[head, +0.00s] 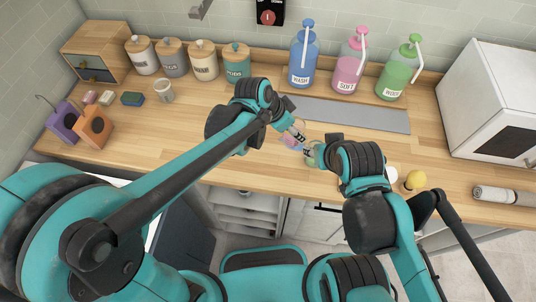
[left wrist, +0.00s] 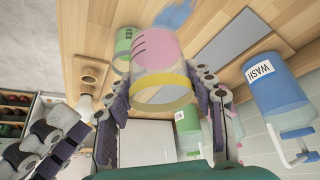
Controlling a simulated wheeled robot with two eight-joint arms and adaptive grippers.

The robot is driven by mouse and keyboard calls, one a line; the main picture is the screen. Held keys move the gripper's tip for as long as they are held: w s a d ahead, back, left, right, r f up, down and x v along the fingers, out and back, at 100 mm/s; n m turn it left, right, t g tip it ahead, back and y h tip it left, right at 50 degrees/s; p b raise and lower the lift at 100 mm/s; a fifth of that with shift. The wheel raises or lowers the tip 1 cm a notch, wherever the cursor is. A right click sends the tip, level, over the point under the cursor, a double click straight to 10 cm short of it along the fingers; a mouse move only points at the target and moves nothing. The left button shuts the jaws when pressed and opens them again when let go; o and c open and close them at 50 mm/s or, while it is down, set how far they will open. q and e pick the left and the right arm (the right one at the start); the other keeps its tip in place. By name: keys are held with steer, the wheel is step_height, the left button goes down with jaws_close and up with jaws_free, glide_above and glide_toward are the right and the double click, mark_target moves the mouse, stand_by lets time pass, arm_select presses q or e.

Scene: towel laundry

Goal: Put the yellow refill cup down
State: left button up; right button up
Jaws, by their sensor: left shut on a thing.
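My left gripper (head: 297,136) is shut on a cup (left wrist: 158,50) above the counter. In the head view only a small pinkish part of the cup (head: 289,142) shows beside the fingers. A green cup-like thing (left wrist: 123,42) with dark lettering is behind it in the left wrist view. My right gripper (head: 312,157) is close by on the right; its fingers are too small to read.
Blue WASH (head: 302,58), pink SOFT (head: 349,62) and green (head: 398,70) pump bottles stand at the back. A grey mat (head: 350,114) lies before them. The counter's middle left is clear.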

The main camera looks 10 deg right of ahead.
mark_target(292, 139)
arm_select(q)
step_height(292, 139, down, 6)
steer(key=shift+r+b, duration=0.1)
steer(key=shift+b, duration=0.8)
step_height(292, 139, down, 4)
steer(key=shift+r+b, duration=0.1)
steer(key=shift+b, duration=0.5)
steer(key=o, duration=0.6)
steer(key=shift+f, duration=0.3)
steer(key=o, duration=0.4)
steer(key=shift+r, duration=0.1)
steer(key=shift+r, duration=0.1)
